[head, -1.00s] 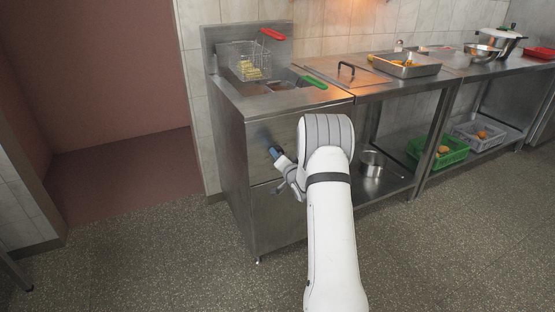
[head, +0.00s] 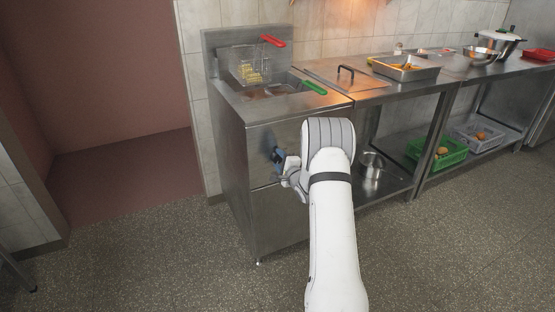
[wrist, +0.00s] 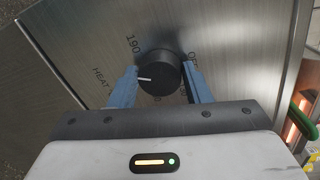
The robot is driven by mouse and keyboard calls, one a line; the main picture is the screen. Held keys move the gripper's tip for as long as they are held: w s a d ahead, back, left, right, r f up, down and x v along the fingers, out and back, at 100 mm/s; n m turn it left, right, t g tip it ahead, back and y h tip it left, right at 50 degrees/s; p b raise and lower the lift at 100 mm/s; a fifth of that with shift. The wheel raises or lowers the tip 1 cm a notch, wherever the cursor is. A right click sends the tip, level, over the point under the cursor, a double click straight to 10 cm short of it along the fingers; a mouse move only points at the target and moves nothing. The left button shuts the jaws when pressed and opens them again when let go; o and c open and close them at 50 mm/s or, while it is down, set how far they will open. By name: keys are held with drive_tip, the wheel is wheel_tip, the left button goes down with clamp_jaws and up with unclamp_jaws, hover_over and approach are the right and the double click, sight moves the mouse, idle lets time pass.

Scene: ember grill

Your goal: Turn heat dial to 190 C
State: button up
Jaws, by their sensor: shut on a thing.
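The black heat dial (wrist: 158,74) is on the steel front panel of the fryer (head: 240,130). It carries a white pointer line that points left in the wrist view, below the printed 190 mark (wrist: 132,44). The words HEAT and part of OFF show on the panel around it. My gripper (wrist: 158,78) has its blue fingers on either side of the dial, shut on it. In the head view my gripper (head: 279,158) is at the fryer's front, and the dial is hidden there.
A fryer basket (head: 250,68) with a red handle hangs over the fryer, and a green handle (head: 314,87) sticks out beside it. A steel counter with a tray (head: 405,68) stands to the right. The floor in front is clear.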

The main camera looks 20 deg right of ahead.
drive_tip(key=m, duration=0.2)
drive_tip(key=m+p, duration=0.1)
drive_tip(key=m, duration=0.1)
drive_tip(key=shift+d+r+p, duration=0.1)
drive_tip(key=shift+r+p, duration=0.1)
drive_tip(key=shift+p, duration=0.1)
drive_tip(key=shift+m+y+p, duration=0.3)
drive_tip(key=shift+m+p, duration=0.15)
drive_tip(key=shift+m, duration=0.85)
drive_tip(key=o, duration=1)
drive_tip(key=shift+f, duration=0.1)
drive_tip(key=s, duration=0.7)
drive_tip(key=shift+s+d, duration=0.35)
drive_tip(key=shift+d, duration=0.05)
drive_tip(key=shift+r, duration=0.2)
